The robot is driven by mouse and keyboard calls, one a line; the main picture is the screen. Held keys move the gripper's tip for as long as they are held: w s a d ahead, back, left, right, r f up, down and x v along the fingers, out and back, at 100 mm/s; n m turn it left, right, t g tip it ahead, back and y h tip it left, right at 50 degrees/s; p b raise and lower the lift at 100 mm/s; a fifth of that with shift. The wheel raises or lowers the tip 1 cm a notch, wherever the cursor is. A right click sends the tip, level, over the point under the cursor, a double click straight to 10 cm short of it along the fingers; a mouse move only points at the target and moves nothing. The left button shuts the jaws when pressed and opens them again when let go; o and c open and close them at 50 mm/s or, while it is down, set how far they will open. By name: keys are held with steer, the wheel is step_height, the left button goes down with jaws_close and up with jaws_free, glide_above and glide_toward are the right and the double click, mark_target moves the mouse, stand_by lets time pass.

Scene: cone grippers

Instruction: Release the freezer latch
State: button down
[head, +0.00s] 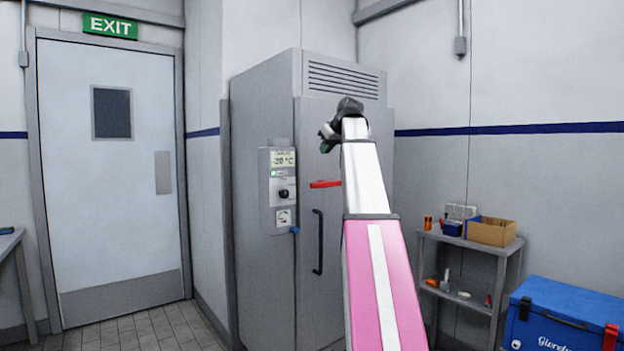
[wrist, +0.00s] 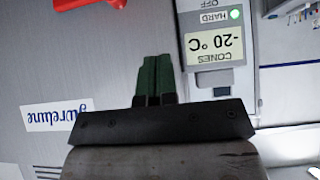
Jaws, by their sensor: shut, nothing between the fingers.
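The freezer (head: 265,120) is a tall grey cabinet with a vent grille at the top and a black vertical door handle (head: 318,242). Its red latch (head: 325,184) sticks out on the door above that handle, level in the head view. The red latch also shows at the top left edge of the wrist view (wrist: 118,3), partly cut off. My gripper (head: 327,136) is above the latch, in front of the upper door. In the wrist view its green fingers (wrist: 154,80) are together and empty, apart from the latch. My arm hides part of the door.
A control panel (head: 279,190) reading -20 °C is on the freezer's left side; it appears upside down in the wrist view (wrist: 215,45). A shelf (head: 470,239) with a cardboard box (head: 492,232) and a blue cooler (head: 560,318) stand at right. A closed exit door (head: 110,200) is at left.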

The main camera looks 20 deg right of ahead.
steer(key=shift+w, duration=0.1)
steer(key=shift+s+d+f+x, duration=0.1)
steer(key=shift+s+f+x, duration=0.25)
steer(key=shift+x, duration=1.8)
steer(key=shift+s+d+f+x, duration=0.1)
steer(key=shift+s+f+x, duration=0.2)
steer(key=shift+x, duration=1.8)
steer(key=shift+s+d+f+x, duration=0.1)
steer(key=shift+s+f+x, duration=0.25)
steer(key=shift+x, duration=1.8)
steer(key=shift+a+f, duration=0.1)
